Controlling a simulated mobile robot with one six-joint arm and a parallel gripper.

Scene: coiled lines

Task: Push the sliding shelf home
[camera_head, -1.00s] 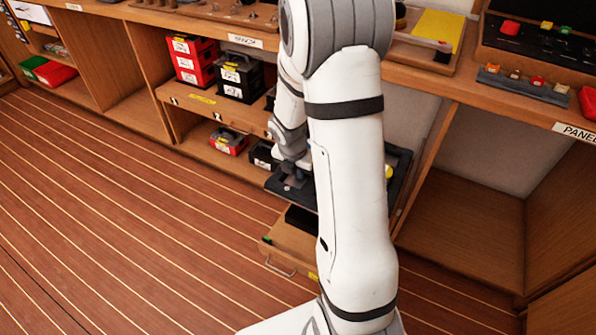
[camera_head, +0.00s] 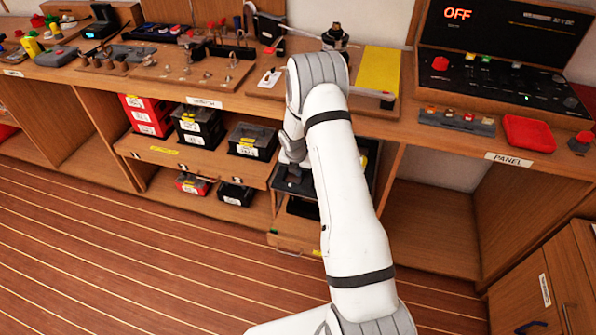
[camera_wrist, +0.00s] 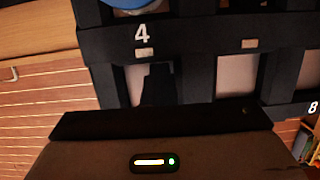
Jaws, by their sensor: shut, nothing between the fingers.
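A black frame with open compartments (camera_wrist: 185,45) fills the upper wrist view, with labels 4 and 8 on its bars. In the head view a black tray (camera_head: 369,160) shows beside my arm, partly hidden by it. My gripper (camera_head: 291,178) is shut and empty at the tray's left side; its dark housing fills the bottom of the wrist view (camera_wrist: 160,145). I cannot tell whether it touches the tray. A wooden shelf (camera_head: 215,168) with boxes sits to the left under the bench. A wooden drawer front with a handle (camera_head: 292,242) sticks out below the tray.
Red boxes (camera_head: 146,115) and black boxes (camera_head: 200,125) stand on the wooden shelf. The bench top above holds tools and a control panel (camera_head: 500,75) reading OFF. An open, empty bay (camera_head: 430,220) lies to the right. The striped floor in front at left is clear.

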